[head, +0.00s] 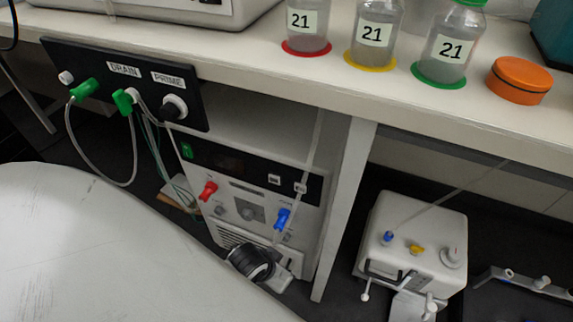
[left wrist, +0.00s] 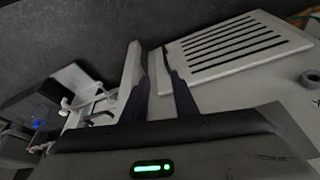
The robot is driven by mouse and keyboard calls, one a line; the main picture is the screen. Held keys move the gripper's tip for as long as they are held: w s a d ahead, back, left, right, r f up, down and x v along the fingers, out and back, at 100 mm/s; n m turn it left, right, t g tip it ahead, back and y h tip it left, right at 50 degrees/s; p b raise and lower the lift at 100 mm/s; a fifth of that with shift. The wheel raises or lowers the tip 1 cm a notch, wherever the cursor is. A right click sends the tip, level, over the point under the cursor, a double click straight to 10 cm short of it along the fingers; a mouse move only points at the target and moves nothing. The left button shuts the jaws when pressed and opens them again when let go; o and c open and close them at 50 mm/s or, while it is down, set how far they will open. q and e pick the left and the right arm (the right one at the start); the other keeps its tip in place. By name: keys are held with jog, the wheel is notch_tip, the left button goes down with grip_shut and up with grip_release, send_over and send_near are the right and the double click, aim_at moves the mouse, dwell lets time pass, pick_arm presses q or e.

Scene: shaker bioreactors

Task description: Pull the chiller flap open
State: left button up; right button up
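The chiller (head: 245,185) stands under the bench, with a dark upper panel, a red fitting and a blue fitting. Its slotted flap (head: 232,241) is low on the front, partly hidden by my left arm. In the left wrist view the flap (left wrist: 238,47) is a pale panel with dark slots and looks near flush; whether it stands ajar cannot be told. My left gripper (left wrist: 157,70) has its two dark fingers apart, with pale surface showing between them. One fingertip is close to the flap's side edge; contact is unclear. My right gripper is not in view.
A bench leg (head: 345,205) stands right of the chiller. A white pump box (head: 415,240) sits farther right. Tubes hang from the drain and prime panel (head: 125,80).

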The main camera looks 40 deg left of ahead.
pick_arm(q)
jog(key=shift+n, duration=0.3)
jog(key=b+x, duration=0.2)
jog(key=x, duration=0.3)
jog(key=a+b+x, duration=0.1)
jog(key=b+x, duration=0.1)
jog(key=x, duration=0.4)
jog(key=b+x, duration=0.2)
jog(key=x, duration=0.3)
jog(key=shift+s+a+f, duration=0.2)
jog(key=shift+s+f, duration=0.05)
jog(key=shift+f, duration=0.15)
jog(key=shift+w+f+b, duration=0.15)
jog(key=shift+f+b, duration=0.15)
jog(key=shift+w+f, duration=0.1)
jog(key=shift+f, duration=0.05)
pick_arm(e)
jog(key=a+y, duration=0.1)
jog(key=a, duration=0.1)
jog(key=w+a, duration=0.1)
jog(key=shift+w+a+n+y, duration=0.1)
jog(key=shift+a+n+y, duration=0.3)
pick_arm(q)
grip_shut()
